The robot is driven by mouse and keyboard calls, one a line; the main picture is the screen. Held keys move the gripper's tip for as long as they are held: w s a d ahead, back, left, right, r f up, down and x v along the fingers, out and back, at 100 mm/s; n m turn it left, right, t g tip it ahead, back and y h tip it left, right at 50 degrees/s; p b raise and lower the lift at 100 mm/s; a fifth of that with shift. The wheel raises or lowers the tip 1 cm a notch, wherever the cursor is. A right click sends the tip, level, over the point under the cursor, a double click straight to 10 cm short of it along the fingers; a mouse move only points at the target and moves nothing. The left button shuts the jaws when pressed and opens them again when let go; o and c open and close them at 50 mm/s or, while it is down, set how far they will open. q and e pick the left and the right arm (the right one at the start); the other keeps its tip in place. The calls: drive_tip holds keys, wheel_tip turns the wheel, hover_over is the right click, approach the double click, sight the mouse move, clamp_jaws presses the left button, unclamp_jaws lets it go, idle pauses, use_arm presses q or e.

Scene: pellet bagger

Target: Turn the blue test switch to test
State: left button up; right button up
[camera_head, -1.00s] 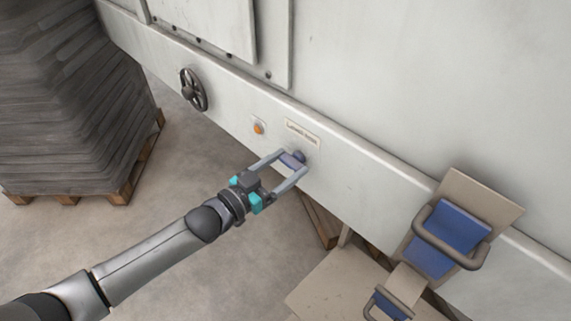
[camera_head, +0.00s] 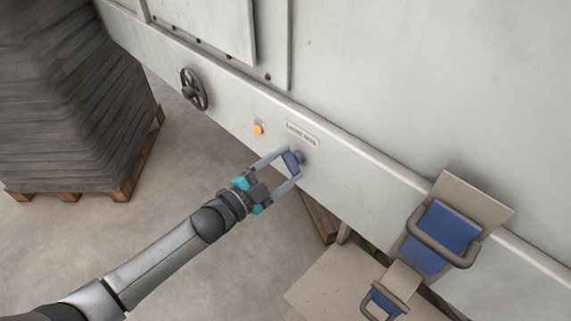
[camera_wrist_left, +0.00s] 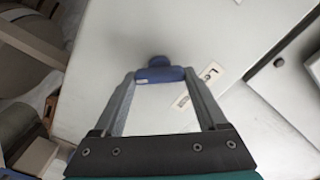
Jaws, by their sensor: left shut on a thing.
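The blue test switch (camera_head: 292,160) sits on the pale machine panel, just below a small label plate (camera_head: 302,134). My left gripper (camera_head: 288,164) reaches it from the lower left, with one finger on each side of the switch's handle. The fingers are shut on it. In the left wrist view the blue switch (camera_wrist_left: 160,74) spans between the two fingertips, and its rounded knob shows beyond them. The label plate is partly seen to its right (camera_wrist_left: 198,86), and its text is too small to read. My right gripper is not in view.
An orange button (camera_head: 258,128) and a dark handwheel (camera_head: 194,89) are on the panel to the left. Blue pads with rounded handles (camera_head: 442,238) stand at the lower right. A pallet of stacked grey sacks (camera_head: 70,100) is at the left. Open floor lies between.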

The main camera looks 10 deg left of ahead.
use_arm(q)
drive_tip(key=shift+m, duration=1)
drive_tip(key=o, duration=1.3)
drive_tip(key=v, duration=1.5)
drive_tip(key=shift+p, duration=0.4)
drive_tip(key=shift+a+f, duration=0.1)
